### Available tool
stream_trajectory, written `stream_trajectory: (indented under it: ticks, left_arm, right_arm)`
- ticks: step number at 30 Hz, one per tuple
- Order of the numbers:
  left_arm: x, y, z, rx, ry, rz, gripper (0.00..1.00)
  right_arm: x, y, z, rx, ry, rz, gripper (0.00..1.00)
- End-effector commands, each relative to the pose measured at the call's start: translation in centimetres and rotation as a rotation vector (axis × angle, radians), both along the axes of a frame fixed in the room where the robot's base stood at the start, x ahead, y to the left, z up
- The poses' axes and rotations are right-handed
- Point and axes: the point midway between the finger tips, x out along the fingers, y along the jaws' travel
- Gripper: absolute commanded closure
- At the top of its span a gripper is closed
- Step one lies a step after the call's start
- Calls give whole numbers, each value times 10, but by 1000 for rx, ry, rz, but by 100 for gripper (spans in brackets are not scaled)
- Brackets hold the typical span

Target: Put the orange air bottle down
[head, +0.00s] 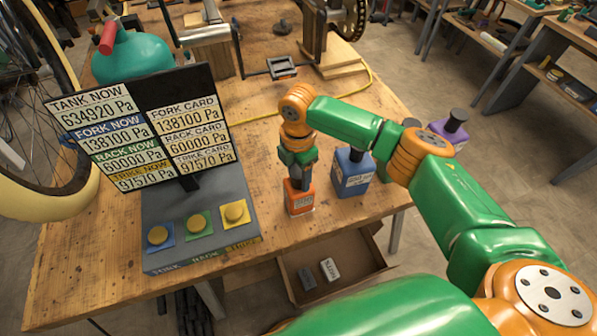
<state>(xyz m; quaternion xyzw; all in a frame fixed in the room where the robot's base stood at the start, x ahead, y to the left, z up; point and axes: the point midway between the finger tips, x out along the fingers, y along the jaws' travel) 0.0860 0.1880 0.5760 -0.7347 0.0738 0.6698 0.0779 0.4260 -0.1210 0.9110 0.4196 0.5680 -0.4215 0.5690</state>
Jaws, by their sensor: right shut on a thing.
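The orange air bottle (300,199) stands upright near the front edge of the wooden bench, low against the bench top; I cannot tell whether its base touches. My right gripper (302,178) reaches down from above and is shut on the top of the bottle, hiding its neck. A blue bottle (352,173) with a dark cap stands just to the right, apart from it. A purple bottle (447,132) with a dark cap stands farther right, partly behind my right arm. My left gripper is not in view.
A pressure display board (170,125) on a grey box with blue, green and yellow buttons (198,226) stands left. An open drawer (335,265) with small items lies below the front edge. A teal tank (130,58) stands behind. Bare bench (255,150) lies between display and bottle.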

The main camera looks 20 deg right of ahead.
Motion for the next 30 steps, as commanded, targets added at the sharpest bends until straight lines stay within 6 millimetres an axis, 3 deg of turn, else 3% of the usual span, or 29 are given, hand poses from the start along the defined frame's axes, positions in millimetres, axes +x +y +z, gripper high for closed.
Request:
stream_trajectory:
  ticks: [1, 2, 5, 16, 24, 30]
  left_arm:
    - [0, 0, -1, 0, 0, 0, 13]
    - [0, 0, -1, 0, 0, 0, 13]
    - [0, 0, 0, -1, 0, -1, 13]
    - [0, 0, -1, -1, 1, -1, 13]
    - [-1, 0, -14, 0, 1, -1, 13]
    - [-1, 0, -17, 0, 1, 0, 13]
  right_arm:
    - [0, 0, -2, 1, 1, 0, 100]
    - [0, 0, -3, 1, 1, 0, 40]
    - [0, 0, -2, 1, 1, 0, 13]
    - [1, 1, 7, 2, -3, 0, 13]
    - [1, 1, 78, 3, -5, 0, 13]
    - [1, 1, 115, 2, -1, -1, 13]
